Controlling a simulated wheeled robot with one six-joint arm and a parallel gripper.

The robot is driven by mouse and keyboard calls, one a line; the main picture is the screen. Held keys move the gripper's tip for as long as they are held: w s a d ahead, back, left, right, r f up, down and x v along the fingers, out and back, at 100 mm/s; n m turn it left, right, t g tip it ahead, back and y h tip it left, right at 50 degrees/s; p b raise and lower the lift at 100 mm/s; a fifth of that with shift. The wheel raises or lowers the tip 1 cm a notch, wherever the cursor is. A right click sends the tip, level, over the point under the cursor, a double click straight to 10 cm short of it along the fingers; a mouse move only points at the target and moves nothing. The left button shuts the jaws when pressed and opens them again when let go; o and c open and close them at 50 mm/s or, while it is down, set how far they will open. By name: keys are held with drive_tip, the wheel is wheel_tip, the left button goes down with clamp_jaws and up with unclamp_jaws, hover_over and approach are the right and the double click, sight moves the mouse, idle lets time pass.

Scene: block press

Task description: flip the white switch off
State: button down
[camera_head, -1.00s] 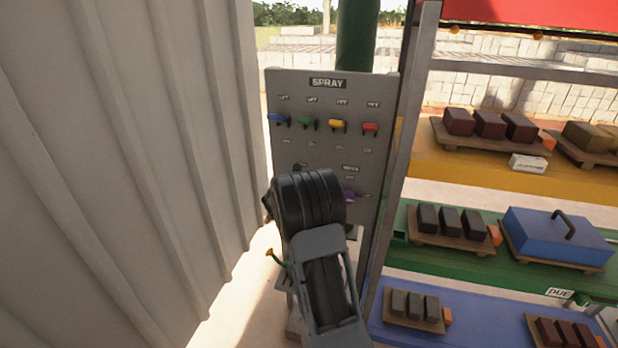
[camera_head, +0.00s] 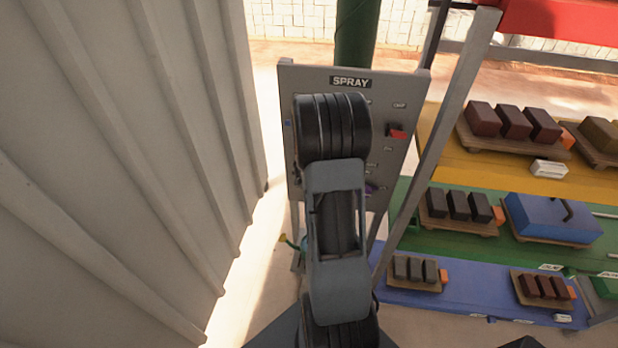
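The grey SPRAY switch panel (camera_head: 405,88) stands ahead of me, left of the shelves. My own black and grey arm covers most of its middle. I cannot make out the white switch; it may be behind my arm. A red switch (camera_head: 397,134) shows at the upper right of the panel. Part of a purple switch (camera_head: 371,188) shows lower down, beside my arm. A small bit of a blue switch (camera_head: 287,124) shows at the left edge. My gripper is hidden behind my arm, so neither its fingers nor any contact with the panel shows.
A pale corrugated wall (camera_head: 120,150) fills the left. A slanted grey post (camera_head: 445,140) stands just right of the panel. Beyond it, yellow (camera_head: 445,150), green (camera_head: 465,248) and blue (camera_head: 460,300) shelves hold blocks on boards. A green column (camera_head: 356,35) rises behind the panel.

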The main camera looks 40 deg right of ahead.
idle(0.3)
drive_tip(key=c, duration=0.6)
unclamp_jaws()
drive_tip(key=shift+c, duration=0.2)
drive_tip(key=shift+r, duration=0.1)
drive_tip(key=v, duration=0.7)
drive_tip(key=shift+s+a+r, duration=0.1)
